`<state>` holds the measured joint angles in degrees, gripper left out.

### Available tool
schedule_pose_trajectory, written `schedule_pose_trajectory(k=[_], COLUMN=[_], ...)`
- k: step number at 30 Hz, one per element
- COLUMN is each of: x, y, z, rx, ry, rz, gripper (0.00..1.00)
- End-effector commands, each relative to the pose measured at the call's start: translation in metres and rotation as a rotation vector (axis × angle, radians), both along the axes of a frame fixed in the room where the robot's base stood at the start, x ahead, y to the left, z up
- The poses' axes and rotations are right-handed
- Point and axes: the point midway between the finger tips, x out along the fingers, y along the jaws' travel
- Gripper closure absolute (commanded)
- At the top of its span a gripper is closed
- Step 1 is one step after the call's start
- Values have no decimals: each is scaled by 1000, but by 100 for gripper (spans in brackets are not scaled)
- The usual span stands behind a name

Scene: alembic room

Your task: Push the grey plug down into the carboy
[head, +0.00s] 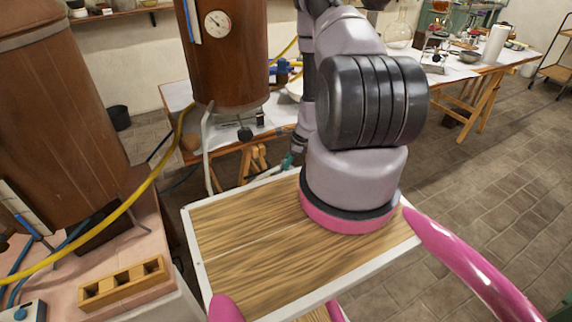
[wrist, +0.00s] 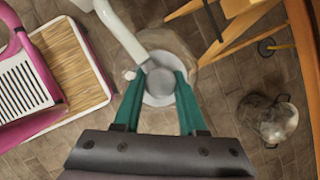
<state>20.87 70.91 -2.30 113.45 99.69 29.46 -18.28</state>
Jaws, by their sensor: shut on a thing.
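My gripper (wrist: 160,77) has green fingers, and in the wrist view they are shut on the round grey plug (wrist: 160,82). A pale ring and a faint, see-through round shape show around and below the plug; this looks like the carboy (wrist: 181,46), seen from above. The plug sits over the pale ring, but I cannot tell how deep it is. In the head view my gripper (head: 288,160) is small, beyond my wooden deck; the plug and carboy are hidden there.
A white pipe (wrist: 125,35) runs close to the plug. Wooden trestle legs (wrist: 235,35) are close by. A brown vessel (head: 228,60) stands on the table behind. Tiled floor lies open at right.

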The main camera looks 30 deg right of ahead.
Motion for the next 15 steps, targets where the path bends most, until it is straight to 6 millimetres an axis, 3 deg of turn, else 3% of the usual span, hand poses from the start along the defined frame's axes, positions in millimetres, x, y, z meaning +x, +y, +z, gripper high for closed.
schedule_pose_trajectory(k=[15], x=[-1], y=[-1], z=[-7], rx=[-1], ry=[2], rz=[-1], gripper=[100])
